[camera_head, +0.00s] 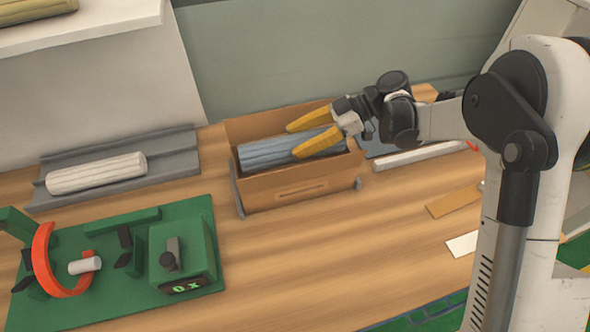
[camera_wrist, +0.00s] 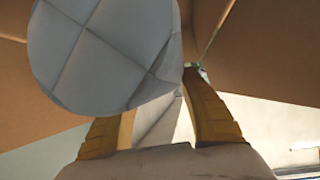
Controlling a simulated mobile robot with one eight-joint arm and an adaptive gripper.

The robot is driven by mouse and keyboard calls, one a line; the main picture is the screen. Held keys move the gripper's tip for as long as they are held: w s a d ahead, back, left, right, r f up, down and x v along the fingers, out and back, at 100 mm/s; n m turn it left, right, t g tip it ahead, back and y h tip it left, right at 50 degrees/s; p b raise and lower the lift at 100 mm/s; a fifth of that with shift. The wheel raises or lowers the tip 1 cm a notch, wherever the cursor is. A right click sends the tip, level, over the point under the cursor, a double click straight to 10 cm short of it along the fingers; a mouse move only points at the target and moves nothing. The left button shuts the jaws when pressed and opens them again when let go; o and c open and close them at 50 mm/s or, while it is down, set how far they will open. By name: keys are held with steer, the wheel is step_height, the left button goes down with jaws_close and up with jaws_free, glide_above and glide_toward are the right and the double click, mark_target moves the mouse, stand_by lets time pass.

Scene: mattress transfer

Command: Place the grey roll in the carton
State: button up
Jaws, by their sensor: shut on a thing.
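The grey roll (camera_head: 268,152) lies lengthwise within the open top of the brown carton (camera_head: 290,188) in the head view. Its right end is between the yellow fingers of my gripper (camera_head: 316,133). My gripper is shut on the roll. In the wrist view, the quilted end of the roll (camera_wrist: 105,50) fills the upper left, and the yellow fingers of my gripper (camera_wrist: 160,115) stand on either side below it. Whether the roll touches the carton floor is hidden.
A white roll (camera_head: 97,173) lies on a grey tray (camera_head: 180,160) at the left. A green fixture (camera_head: 205,240) with an orange ring (camera_head: 45,262) stands at the front left. A white bar (camera_head: 420,155) lies right of the carton. The table in front of the carton is clear.

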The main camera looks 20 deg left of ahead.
mark_target(338, 144)
step_height(338, 144, down, 9)
steer(key=b, duration=0.3)
steer(key=shift+r, duration=0.15)
steer(key=o, duration=1.4)
steer(key=shift+c, duration=0.2)
steer(key=p+v, duration=0.4)
steer(key=v, duration=0.8)
steer(key=shift+p, duration=0.3)
